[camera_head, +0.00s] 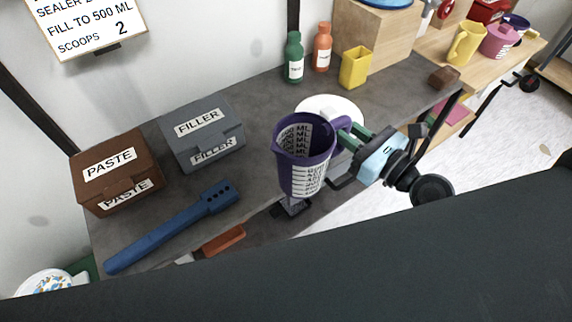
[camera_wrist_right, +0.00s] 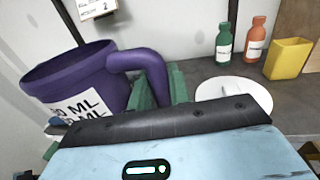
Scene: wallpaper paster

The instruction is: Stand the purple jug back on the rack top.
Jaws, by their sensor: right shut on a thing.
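The purple jug (camera_head: 302,165) is upright in the head view, over the front edge of the grey table. It has a white label with printed scale marks and an open top. My right gripper (camera_head: 347,135) is shut on its handle from the right. In the right wrist view the jug (camera_wrist_right: 75,80) is on the left, its handle between the green fingers (camera_wrist_right: 160,85). The jug seems held above the table. A wooden bench top (camera_head: 435,45) at upper right carries a yellow jug (camera_head: 466,43) and a pink jug (camera_head: 500,40). My left gripper is not in view.
A white round plate (camera_head: 345,108) lies behind the jug. A brown paste box (camera_head: 112,165), a grey filler box (camera_head: 200,135) and a long blue tool (camera_head: 170,228) are left. Green (camera_head: 294,58) and orange (camera_head: 322,47) bottles and a yellow cup (camera_head: 355,67) stand behind.

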